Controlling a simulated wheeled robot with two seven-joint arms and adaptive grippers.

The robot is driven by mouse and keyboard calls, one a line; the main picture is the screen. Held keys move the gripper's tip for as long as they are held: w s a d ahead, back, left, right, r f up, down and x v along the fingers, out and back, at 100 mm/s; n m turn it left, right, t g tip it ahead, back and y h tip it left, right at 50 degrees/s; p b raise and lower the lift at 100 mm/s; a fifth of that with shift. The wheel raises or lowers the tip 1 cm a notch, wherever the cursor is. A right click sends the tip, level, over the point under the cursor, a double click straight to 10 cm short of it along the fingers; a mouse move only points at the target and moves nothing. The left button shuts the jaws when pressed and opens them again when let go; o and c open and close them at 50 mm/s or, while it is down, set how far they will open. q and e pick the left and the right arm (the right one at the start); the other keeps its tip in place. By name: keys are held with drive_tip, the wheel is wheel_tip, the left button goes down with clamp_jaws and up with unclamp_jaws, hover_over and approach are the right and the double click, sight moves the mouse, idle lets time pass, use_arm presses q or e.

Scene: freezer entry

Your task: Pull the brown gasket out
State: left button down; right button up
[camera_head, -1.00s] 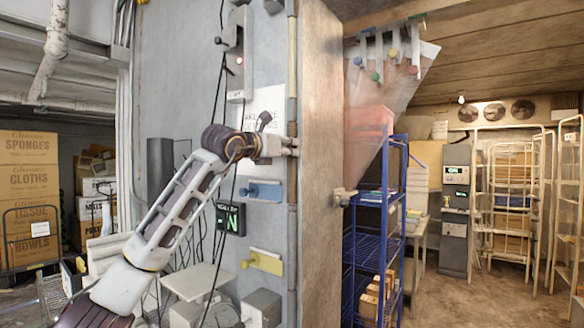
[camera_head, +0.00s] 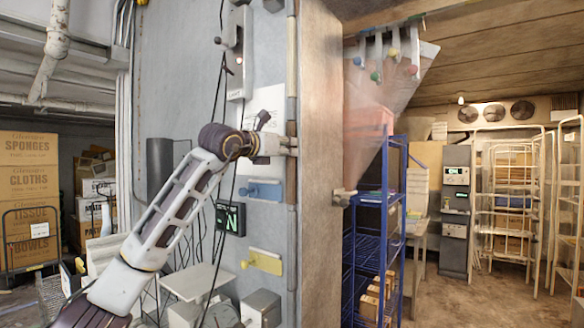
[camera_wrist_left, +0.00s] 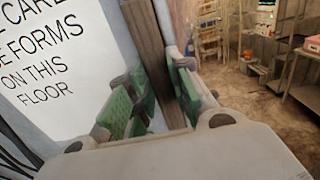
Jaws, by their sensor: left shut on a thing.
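In the left wrist view, the dark brown strip (camera_wrist_left: 150,50) runs down between the green finger pads of my left gripper (camera_wrist_left: 155,100). The part of the strip behind the fingers is hidden. My right gripper is not in view.
A grey wall panel carries a paper notice (camera_head: 266,106), a blue latch (camera_head: 262,191), a yellow latch (camera_head: 262,261) and hanging cables. A blue shelf rack (camera_head: 365,245) stands just past the brown jamb (camera_head: 320,120). Open floor (camera_head: 440,300) lies to the right.

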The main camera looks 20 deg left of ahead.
use_arm(q)
drive_tip(key=shift+s, duration=0.2)
drive_tip(key=shift+s+a, duration=0.1)
drive_tip(key=shift+s, duration=0.1)
drive_tip(key=shift+w, duration=0.1)
drive_tip(key=shift+s+b, duration=0.2)
drive_tip(key=shift+b, duration=0.1)
drive_tip(key=shift+s+a, duration=0.15)
drive_tip(key=shift+s, duration=0.1)
idle(0.9)
drive_tip(key=shift+s+a+b, duration=0.1)
drive_tip(key=shift+s+b, duration=0.1)
drive_tip(key=shift+b, duration=0.25)
idle(0.3)
drive_tip(key=shift+s+a, duration=0.1)
drive_tip(key=shift+s, duration=0.15)
idle(0.4)
